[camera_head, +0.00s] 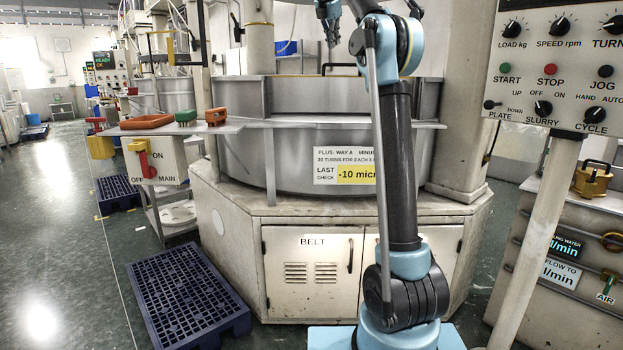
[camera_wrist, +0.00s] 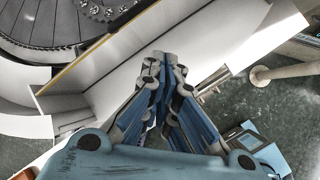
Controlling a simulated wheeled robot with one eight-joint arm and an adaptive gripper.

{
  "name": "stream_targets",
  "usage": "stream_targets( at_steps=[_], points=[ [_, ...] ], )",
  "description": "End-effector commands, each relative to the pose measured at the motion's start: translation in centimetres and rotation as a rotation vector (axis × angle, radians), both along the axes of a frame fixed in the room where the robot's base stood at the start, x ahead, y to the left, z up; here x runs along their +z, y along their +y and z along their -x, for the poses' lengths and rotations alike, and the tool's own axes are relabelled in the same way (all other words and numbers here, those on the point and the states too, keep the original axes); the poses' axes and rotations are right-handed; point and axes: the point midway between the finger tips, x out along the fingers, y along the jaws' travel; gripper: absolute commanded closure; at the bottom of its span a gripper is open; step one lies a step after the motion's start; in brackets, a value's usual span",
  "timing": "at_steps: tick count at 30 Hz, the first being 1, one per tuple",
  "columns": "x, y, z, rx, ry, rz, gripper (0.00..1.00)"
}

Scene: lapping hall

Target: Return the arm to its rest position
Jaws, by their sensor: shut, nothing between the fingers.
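My gripper (camera_head: 331,38) hangs at the top of the head view, in front of the lapping machine and above its ledge. Its upper part is cut off by the picture's top edge. In the wrist view my gripper (camera_wrist: 165,66) has its two fingers meeting at the tips, shut and empty. My arm rises from its blue base at the lower right of the head view, with the dark link nearly upright and the elbow bent near the top edge.
The lapping machine (camera_head: 215,225) fills the middle. A control panel (camera_head: 565,70) on a post stands close at right. A shelf (camera_head: 178,129) with small trays is at left. A blue pallet (camera_head: 185,300) lies on the floor. The wrist view shows a toothed ring (camera_wrist: 60,45).

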Motion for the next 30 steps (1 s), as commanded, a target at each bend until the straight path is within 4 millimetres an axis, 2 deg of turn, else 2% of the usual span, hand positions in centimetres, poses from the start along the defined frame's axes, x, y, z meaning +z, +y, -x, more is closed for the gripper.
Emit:
stream_targets(
  at_steps=[8, 14, 23, 30],
  points=[
    [-4.0, -3.1, 5.7, -0.286, -0.005, -0.180, 1.00],
    [-8.0, -5.0, 10.4, -0.496, -0.008, -0.302, 1.00],
    [-15.9, -7.5, 18.4, -0.820, -0.012, -0.472, 1.00],
    [-23.5, -9.0, 25.4, -1.081, -0.016, -0.595, 1.00]
  ],
)
